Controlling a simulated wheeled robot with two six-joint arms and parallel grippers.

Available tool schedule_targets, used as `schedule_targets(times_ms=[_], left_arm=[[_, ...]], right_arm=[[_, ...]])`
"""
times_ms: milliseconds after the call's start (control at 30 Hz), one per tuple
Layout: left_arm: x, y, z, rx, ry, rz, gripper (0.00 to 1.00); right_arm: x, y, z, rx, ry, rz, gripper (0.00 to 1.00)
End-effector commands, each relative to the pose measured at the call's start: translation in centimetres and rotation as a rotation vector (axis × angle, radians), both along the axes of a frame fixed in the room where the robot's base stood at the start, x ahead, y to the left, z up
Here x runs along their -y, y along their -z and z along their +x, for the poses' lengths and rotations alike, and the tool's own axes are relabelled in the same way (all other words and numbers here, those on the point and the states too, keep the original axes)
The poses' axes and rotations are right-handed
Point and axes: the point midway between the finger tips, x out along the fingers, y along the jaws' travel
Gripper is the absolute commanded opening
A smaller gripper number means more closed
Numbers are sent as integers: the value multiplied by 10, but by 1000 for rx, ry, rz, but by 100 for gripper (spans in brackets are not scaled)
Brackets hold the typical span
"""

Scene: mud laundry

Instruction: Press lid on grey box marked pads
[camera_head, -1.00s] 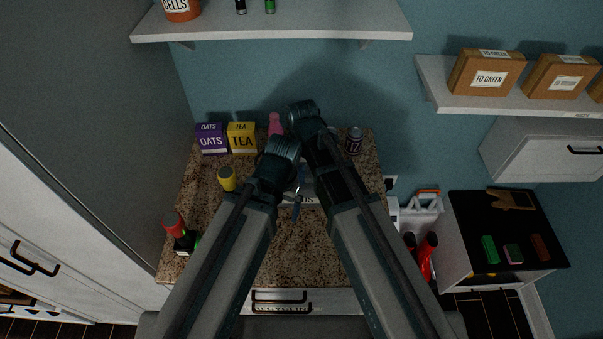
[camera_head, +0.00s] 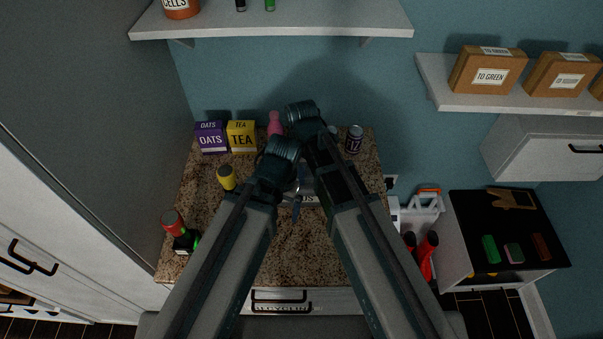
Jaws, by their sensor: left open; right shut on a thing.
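The grey box (camera_head: 310,199) lies on the granite counter between my two arms. Only a strip of its front with the end of a label, like "DS", shows; the rest is behind my arms. I cannot make out the lid or how it sits. My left gripper (camera_head: 298,191) is open at the box's front, a small bluish part of it showing below the wrist. My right gripper is above and behind it, mostly covered by its own dark wrist (camera_head: 302,114). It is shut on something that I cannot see.
A purple oats box (camera_head: 211,138), yellow tea box (camera_head: 242,137), pink bottle (camera_head: 275,124) and dark can (camera_head: 354,139) stand along the counter's back. A yellow can (camera_head: 227,177) and red-topped bottle (camera_head: 174,225) stand left. The counter's front (camera_head: 300,250) is clear. A shelf (camera_head: 275,26) overhangs the back.

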Motion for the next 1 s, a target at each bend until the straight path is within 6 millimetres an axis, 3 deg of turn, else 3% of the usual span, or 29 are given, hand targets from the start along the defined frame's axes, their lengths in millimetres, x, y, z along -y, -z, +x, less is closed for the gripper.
schedule_targets(times_ms=[1000], left_arm=[[0, 5, 0, 0, 0, 0, 100]], right_arm=[[0, 5, 0, 0, 0, 0, 0]])
